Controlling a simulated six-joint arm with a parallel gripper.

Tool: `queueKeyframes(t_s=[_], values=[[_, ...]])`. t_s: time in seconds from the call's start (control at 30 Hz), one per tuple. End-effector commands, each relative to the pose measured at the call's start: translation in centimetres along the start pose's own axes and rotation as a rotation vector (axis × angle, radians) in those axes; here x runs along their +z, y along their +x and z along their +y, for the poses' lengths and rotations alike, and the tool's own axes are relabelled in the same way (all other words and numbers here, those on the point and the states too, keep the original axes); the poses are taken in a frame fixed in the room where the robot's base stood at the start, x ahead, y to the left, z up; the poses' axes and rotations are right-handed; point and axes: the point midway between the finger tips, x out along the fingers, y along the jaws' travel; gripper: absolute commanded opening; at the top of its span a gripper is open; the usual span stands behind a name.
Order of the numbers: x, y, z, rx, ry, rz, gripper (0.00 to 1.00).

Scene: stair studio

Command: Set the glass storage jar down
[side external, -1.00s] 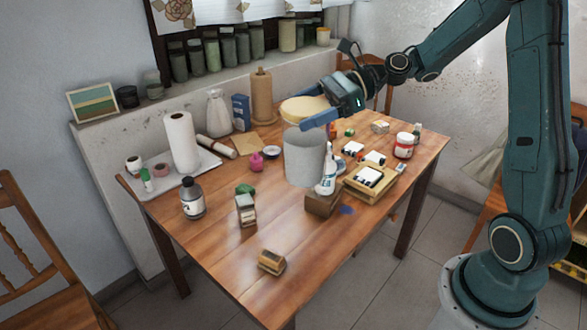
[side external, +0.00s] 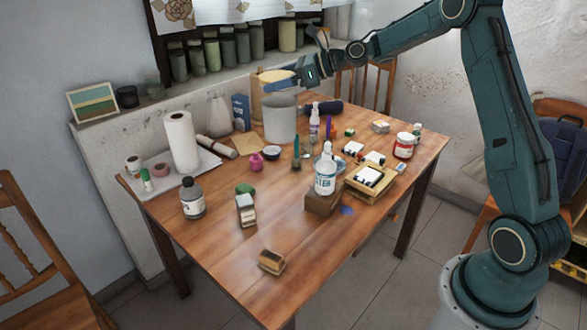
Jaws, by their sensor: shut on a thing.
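The storage jar (side external: 281,122) is a wide, pale grey cylinder at the back of the wooden table (side external: 215,250). It looks upright. A pale tan shape shows at its top, partly hidden by the blue fingers. My gripper (side external: 281,86) reaches in from the right at the jar's top and is shut on it. I cannot tell whether the jar's base touches the tabletop.
A blue box (side external: 241,112) and a white vase (side external: 218,113) stand left of the jar. A bowl (side external: 271,153), a purple-labelled bottle (side external: 314,124) and a dark roll (side external: 322,107) are close by. A white bottle (side external: 325,176) stands nearer. The table's front left is mostly clear.

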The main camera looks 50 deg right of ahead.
Motion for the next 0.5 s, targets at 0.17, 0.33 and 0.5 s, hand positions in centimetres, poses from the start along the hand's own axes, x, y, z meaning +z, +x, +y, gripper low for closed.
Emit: queueKeyframes(t_s=[0.17,0.33,0.5], values=[[1.1,0.9,-2.2,-0.046,0.009,-0.008,0.19],[1.4,1.3,-3.2,-0.069,0.019,-0.007,0.19],[1.5,1.3,-3.5,-0.074,0.022,-0.008,0.19]])
